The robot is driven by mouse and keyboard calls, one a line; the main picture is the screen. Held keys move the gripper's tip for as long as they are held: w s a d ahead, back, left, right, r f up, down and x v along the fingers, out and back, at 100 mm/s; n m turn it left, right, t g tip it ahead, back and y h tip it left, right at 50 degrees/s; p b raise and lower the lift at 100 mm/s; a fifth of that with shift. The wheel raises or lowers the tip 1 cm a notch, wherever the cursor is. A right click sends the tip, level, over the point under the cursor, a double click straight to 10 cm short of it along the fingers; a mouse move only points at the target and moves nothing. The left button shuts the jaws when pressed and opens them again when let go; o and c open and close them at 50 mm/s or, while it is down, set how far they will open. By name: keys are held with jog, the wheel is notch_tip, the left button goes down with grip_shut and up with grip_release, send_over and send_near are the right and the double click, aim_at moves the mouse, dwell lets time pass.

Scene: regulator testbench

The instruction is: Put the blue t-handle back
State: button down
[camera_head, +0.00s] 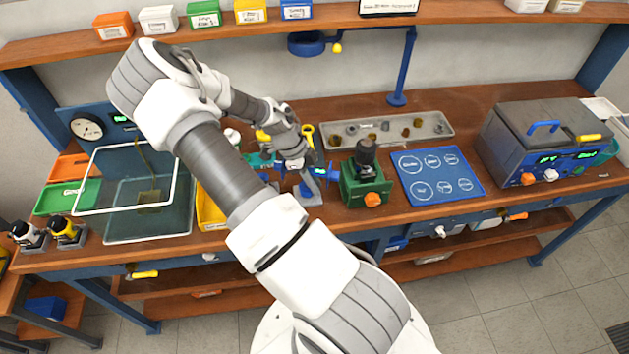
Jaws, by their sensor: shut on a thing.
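My gripper (309,176) is low over the middle of the bench, just left of the green fixture. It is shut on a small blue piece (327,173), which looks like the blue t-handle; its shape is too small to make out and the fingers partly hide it. A blue block (310,192) stands on the bench just below the fingers. The green fixture (364,187) has a black knob on top and an orange knob in front.
A grey tray (440,139) with small brass parts lies behind. A blue mat with circles (437,175) and a test unit (540,145) are to the right. A clear tank (150,215), green bin (68,197) and yellow bin (209,212) are at left. A blue lamp post (402,75) rises behind.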

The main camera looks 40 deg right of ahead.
jog(key=shift+f+b, duration=0.35)
jog(key=shift+b, duration=0.05)
jog(key=c, duration=0.8)
grip_release()
jog(key=shift+r, duration=0.1)
